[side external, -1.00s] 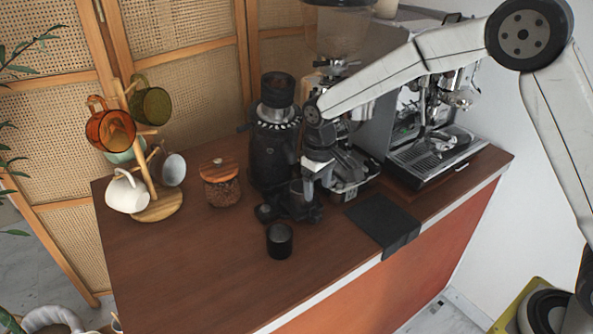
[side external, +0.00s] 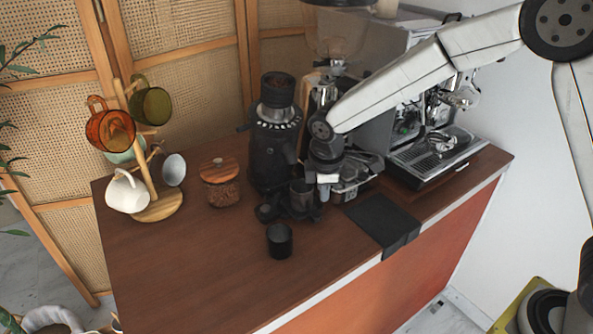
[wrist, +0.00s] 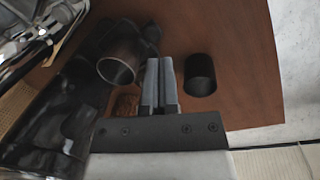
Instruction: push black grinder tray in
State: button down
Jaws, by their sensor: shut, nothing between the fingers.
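The black grinder (side external: 272,150) stands upright on the brown counter, left of the espresso machine. Its low black base and tray area (side external: 290,212) shows at its front, with a dark metal cup (side external: 301,193) there. The tray's exact outline blends into the black parts. My gripper (side external: 323,193) is shut and empty, pointing down just right of the dark cup. In the wrist view my closed fingers (wrist: 160,65) lie between the dark cup (wrist: 121,58) and a separate black cup (wrist: 200,76). Contact with the tray cannot be told.
The black cup (side external: 279,240) stands in front of the grinder. A wooden-lidded jar (side external: 220,182) and mug tree (side external: 155,205) stand left. A second grinder's clear hopper (side external: 338,35), the espresso machine (side external: 440,160) and a black mat (side external: 380,222) are right. The front-left counter is clear.

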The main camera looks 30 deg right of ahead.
jog(key=s+a+n+t, duration=0.1)
jog(key=s+n, duration=0.2)
jog(key=n, duration=0.7)
jog(key=s+a+n+t, duration=0.1)
jog(key=s+n, duration=0.3)
jog(key=n, duration=0.7)
jog(key=shift+s+a+r+t, duration=0.15)
jog(key=shift+s+r+t, duration=0.1)
jog(key=shift+r+t, duration=0.15)
jog(key=shift+f, duration=0.1)
jog(key=shift+x, duration=4.85)
jog(key=shift+w+d, duration=0.25)
jog(key=shift+w, duration=0.75)
jog(key=shift+w+d, duration=0.25)
jog(key=shift+w, duration=0.75)
